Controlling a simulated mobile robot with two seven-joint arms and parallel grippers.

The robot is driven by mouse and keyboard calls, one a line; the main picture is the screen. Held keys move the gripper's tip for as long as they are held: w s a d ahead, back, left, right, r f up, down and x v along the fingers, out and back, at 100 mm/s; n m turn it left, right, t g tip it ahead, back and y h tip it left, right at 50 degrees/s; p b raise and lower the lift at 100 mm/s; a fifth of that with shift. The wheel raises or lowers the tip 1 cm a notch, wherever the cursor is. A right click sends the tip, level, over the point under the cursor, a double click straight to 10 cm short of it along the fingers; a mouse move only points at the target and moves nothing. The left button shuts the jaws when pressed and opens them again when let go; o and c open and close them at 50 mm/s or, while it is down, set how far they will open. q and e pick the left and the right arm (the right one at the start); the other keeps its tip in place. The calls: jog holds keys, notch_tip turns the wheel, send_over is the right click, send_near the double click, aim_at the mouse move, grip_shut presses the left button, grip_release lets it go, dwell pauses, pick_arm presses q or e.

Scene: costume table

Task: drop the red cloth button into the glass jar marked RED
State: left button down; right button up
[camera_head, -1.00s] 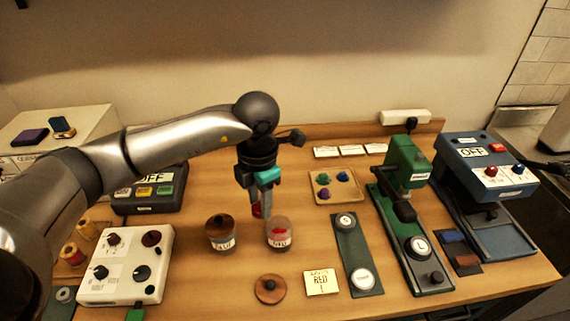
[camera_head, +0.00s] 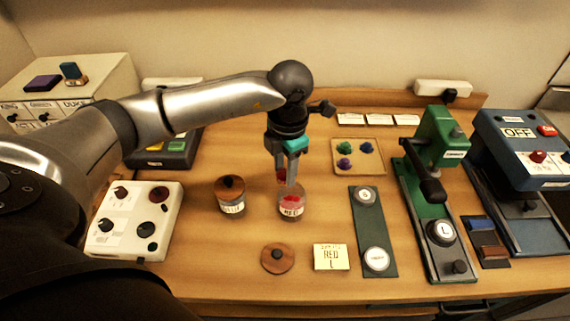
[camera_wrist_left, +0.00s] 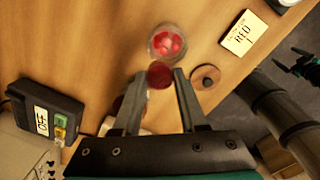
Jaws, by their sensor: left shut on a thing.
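My left gripper (camera_head: 287,182) points down and is shut on the red cloth button (camera_head: 281,175). The button also shows as a dark red disc between the fingertips in the left wrist view (camera_wrist_left: 159,75). The glass jar marked RED (camera_head: 291,209) stands open, with red contents inside. In the head view the fingertips are at the jar's mouth, slightly left of its middle. In the left wrist view the jar (camera_wrist_left: 166,43) lies just beyond the button. What seems to be my right gripper (camera_wrist_left: 304,66) shows at that view's right edge; its jaws are unclear.
A lidded jar (camera_head: 231,198) stands left of the RED jar. A loose wooden lid (camera_head: 278,258) and a yellow RED card (camera_head: 330,257) lie in front. A button tray (camera_head: 357,156) is behind right. A green press (camera_head: 434,190) stands further right.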

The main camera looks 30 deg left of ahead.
pick_arm(q)
jog(key=c, duration=0.8)
grip_release()
jog(key=o, duration=0.4)
jog(key=r, duration=1)
jog(key=d+r, duration=0.1)
jog(key=r, duration=0.4)
jog(key=shift+s+r+p, duration=0.1)
jog(key=shift+s+p, duration=0.1)
jog(key=shift+p, duration=0.1)
